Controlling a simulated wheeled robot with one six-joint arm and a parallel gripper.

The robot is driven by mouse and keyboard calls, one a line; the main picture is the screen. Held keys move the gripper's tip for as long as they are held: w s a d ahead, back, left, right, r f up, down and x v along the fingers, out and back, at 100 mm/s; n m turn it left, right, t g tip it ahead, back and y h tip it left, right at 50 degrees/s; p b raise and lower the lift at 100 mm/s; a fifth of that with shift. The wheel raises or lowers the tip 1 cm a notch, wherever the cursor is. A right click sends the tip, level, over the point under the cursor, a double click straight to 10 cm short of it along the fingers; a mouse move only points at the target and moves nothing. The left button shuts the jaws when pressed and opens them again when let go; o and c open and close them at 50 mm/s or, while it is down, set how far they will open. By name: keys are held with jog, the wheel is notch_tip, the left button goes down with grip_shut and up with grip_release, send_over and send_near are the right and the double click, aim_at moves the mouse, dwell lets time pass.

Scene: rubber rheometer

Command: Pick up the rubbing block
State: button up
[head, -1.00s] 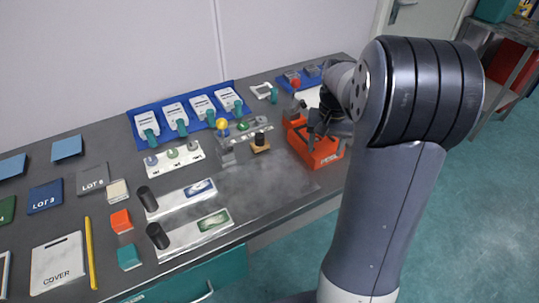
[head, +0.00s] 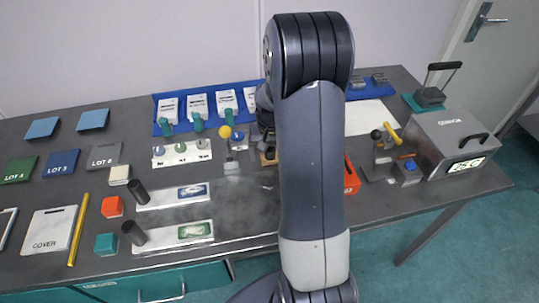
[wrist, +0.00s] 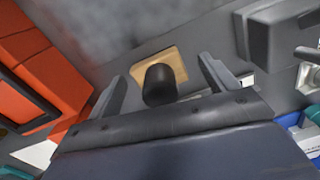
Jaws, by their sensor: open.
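The rubbing block looks to be the small wooden base (wrist: 180,62) with an upright black knob (wrist: 160,84). In the wrist view it sits between the fingers of my gripper (wrist: 162,76), which is open. The knob is nearer the camera than the wood, and I see a gap on both sides of it. In the head view a bit of the wooden base (head: 268,160) shows just left of my arm. The arm hides most of the block and the fingertips there.
An orange-red box (head: 351,178) stands right of the block, partly behind my arm; it also shows in the wrist view (wrist: 40,60). A yellow-knobbed device (head: 230,150) stands close on the left. Two white plates with black rollers lie front left. A grey box (head: 445,145) is at right.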

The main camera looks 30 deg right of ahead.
aim_at(270, 148)
jog(key=shift+c, duration=0.3)
jog(key=c, duration=1)
notch_tip(270, 148, up, 10)
jog(key=shift+b, duration=0.4)
jog(key=shift+c, duration=0.2)
